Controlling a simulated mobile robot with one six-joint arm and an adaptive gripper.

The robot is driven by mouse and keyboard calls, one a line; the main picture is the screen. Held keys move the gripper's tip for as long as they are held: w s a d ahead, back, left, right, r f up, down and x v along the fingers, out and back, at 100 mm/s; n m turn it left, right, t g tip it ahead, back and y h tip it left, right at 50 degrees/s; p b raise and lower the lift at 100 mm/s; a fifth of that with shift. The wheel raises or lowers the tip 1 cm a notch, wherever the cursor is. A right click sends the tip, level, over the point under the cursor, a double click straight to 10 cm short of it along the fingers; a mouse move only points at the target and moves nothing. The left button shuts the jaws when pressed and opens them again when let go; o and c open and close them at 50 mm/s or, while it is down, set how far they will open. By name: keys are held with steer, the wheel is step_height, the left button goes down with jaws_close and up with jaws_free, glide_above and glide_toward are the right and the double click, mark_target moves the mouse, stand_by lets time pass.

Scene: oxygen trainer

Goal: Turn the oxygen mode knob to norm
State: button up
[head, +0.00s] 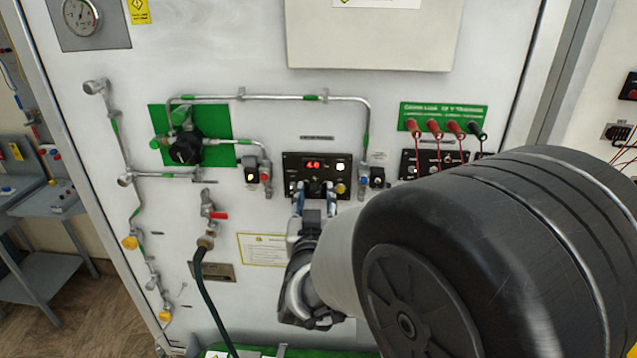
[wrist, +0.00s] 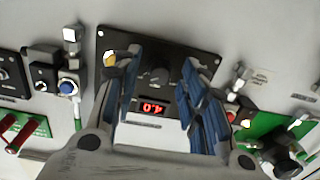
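A black control panel (head: 289,168) with a red lit display (head: 313,165) sits on the white wall. In the wrist view the panel (wrist: 205,62) appears upside down, and its display (wrist: 153,108) seems to read 4.0. A dark round knob (wrist: 160,77) on the panel lies between the two blue-padded fingers. My gripper (head: 315,194) is open at the panel's lower edge in the head view. Its fingers (wrist: 160,85) stand on either side of the knob with gaps showing, not clamped on it. The knob's labels and pointer are too small to read.
A yellow knob or button (wrist: 110,60) is close to the left finger in the wrist view. Pipes (head: 270,97) and a black regulator (head: 185,148) on a green plate are to the left. Red plugs (head: 435,129) are to the right. My arm hides the lower right wall.

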steer(key=shift+c, duration=0.4)
jaws_close()
